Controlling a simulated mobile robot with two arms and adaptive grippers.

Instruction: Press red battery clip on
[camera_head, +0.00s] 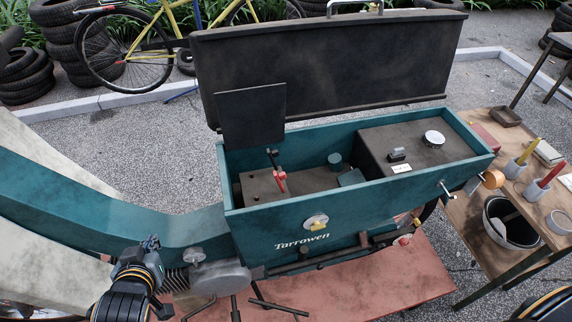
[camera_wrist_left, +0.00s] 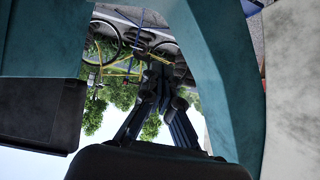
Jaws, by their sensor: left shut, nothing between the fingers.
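I cannot tell if the clip touches a terminal. My left gripper (camera_head: 150,242) is outside the cart, at its lower left, well apart from the clip. In the left wrist view its fingers (camera_wrist_left: 165,85) are shut and empty. The clip does not show in that view.
The cart's dark lid (camera_head: 330,70) stands open behind the bay. A dark upright panel (camera_head: 251,117) rises at the bay's left end. A wooden table (camera_head: 480,215) with cups stands at the right. The bay is open from above.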

